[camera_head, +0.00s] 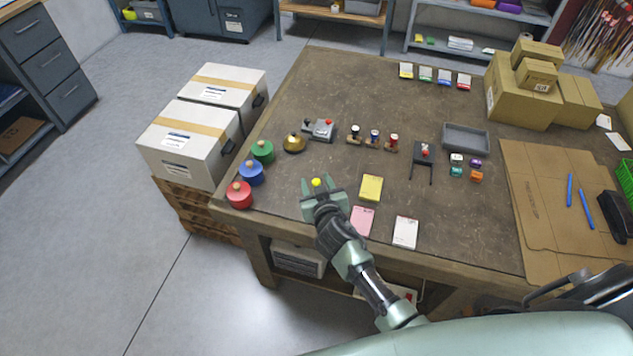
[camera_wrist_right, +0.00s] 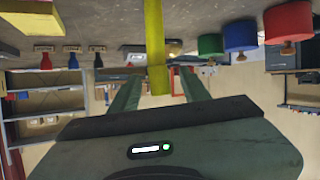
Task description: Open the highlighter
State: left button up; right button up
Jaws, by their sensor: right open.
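The yellow highlighter (camera_head: 316,182) stands near the front left part of the workbench, its top showing at the tips of my right gripper (camera_head: 322,190). In the right wrist view, which is upside down, the highlighter (camera_wrist_right: 155,40) runs from the table surface to between the two spread fingers (camera_wrist_right: 158,90). Its end part (camera_wrist_right: 158,82) looks slightly wider. The fingers are open, with gaps to either side of it. My left gripper is not in view.
Red (camera_head: 239,195), blue (camera_head: 251,173) and green (camera_head: 262,151) knobbed cylinders stand left of the gripper. Yellow (camera_head: 371,188), pink (camera_head: 362,221) and white (camera_head: 405,231) pads lie to its right. Stamps (camera_head: 374,137) stand behind. Cardboard (camera_head: 535,215) covers the right side.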

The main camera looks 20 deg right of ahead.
jog(key=shift+c, duration=0.3)
grip_shut()
